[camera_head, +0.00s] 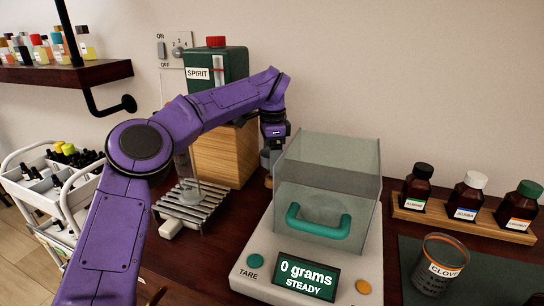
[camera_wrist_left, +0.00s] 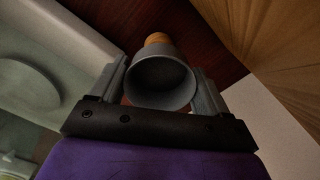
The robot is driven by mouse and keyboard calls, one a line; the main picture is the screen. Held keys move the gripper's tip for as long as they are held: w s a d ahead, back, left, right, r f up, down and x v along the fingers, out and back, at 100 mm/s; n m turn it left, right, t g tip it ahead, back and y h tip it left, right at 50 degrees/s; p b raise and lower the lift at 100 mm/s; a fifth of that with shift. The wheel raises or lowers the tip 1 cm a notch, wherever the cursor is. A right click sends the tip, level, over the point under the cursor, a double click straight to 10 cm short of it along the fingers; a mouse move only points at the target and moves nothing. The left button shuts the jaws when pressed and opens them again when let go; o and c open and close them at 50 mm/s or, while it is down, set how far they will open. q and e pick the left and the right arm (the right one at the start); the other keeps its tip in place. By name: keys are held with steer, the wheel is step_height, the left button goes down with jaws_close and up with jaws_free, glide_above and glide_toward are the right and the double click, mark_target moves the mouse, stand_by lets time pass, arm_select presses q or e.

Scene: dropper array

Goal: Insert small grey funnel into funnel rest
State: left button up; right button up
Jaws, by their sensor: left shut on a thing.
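My left gripper (camera_head: 270,152) is behind the scale's glass box, left of it, pointing down. In the left wrist view, its two grey fingers (camera_wrist_left: 160,88) are shut on the small grey funnel (camera_wrist_left: 162,78), whose round open mouth faces the camera. The funnel's lower end is hidden. An orange-brown rounded piece (camera_wrist_left: 158,39) shows just past the funnel's rim, and an orange-brown bit (camera_head: 268,181) shows below the gripper in the head view. It may be the funnel rest; I cannot tell whether the funnel touches it. My right gripper is out of view.
The scale (camera_head: 250,278) with its glass box (camera_head: 340,150) stands close to the gripper's right. A wooden block (camera_head: 222,155) carrying a green spirit can (camera_head: 232,68) stands left. A metal slatted rack (camera_head: 186,207) is nearer. Bottles on a wooden stand (camera_head: 463,221) are at right.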

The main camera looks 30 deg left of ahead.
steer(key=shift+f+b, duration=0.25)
steer(key=shift+b, duration=0.05)
stand_by(0.4)
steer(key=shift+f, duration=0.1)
stand_by(0.7)
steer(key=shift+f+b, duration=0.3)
steer(key=shift+b, duration=0.05)
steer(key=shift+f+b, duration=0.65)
stand_by(0.9)
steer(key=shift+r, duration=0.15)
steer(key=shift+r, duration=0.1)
stand_by(0.4)
